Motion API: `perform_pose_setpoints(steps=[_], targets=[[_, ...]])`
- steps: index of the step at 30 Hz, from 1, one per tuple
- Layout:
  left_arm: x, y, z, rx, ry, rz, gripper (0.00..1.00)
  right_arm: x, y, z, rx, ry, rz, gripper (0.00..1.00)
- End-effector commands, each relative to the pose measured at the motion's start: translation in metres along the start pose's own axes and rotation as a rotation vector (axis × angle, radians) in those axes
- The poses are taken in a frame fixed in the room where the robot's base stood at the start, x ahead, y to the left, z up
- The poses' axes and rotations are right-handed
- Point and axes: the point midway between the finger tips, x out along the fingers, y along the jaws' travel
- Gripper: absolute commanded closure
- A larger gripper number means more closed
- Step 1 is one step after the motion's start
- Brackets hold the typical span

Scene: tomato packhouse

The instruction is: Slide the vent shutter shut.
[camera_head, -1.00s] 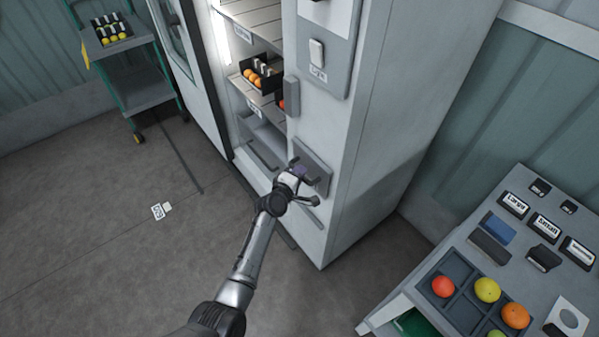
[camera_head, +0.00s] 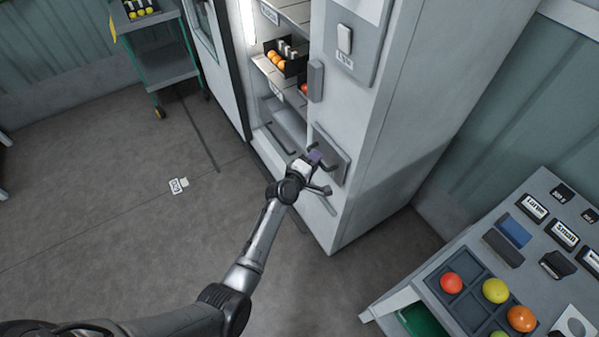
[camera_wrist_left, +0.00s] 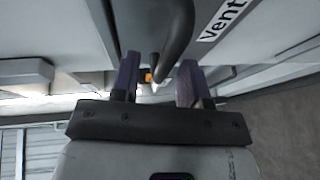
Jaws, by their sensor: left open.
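The vent shutter (camera_head: 338,147) is a grey plate low on the front of the pale cabinet's right post, with a dark bar handle. My left gripper (camera_head: 318,158) is at this handle, seen from above and behind. In the left wrist view, the gripper (camera_wrist_left: 158,80) has its two purple fingers apart, and the dark curved handle (camera_wrist_left: 174,35) passes in front of the gap between them. I cannot tell if the fingers touch it. A "Vent" label (camera_wrist_left: 222,17) is to the right of the handle. How far the shutter is open is unclear. My right gripper is not in view.
The open cabinet holds shelves with a fruit box (camera_head: 284,57). A switch (camera_head: 344,40) is above the shutter. At right is a sorting table (camera_head: 480,203) with a compartment tray (camera_head: 462,311). A green cart (camera_head: 165,68) stands at back left. The floor between is largely clear.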

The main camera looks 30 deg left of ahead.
Motion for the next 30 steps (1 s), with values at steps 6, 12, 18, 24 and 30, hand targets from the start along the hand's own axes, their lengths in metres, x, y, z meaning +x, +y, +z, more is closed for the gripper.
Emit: perform_pose_setpoints(steps=[6, 12, 18, 24, 30], targets=[[-0.047, 0.003, 0.0, 0.001, 0.001, -0.001, 0.59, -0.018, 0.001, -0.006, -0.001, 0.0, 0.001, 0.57], [-0.083, 0.003, 0.0, 0.0, 0.001, 0.001, 0.59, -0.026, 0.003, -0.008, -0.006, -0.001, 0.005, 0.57], [-0.106, 0.002, 0.0, -0.001, 0.001, 0.002, 0.59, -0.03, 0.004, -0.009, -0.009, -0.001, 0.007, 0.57], [-0.116, 0.002, 0.0, -0.001, 0.0, 0.003, 0.59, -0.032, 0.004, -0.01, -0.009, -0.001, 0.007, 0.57], [-0.117, 0.002, 0.0, -0.001, 0.0, 0.003, 0.59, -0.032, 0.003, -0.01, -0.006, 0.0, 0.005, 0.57]])
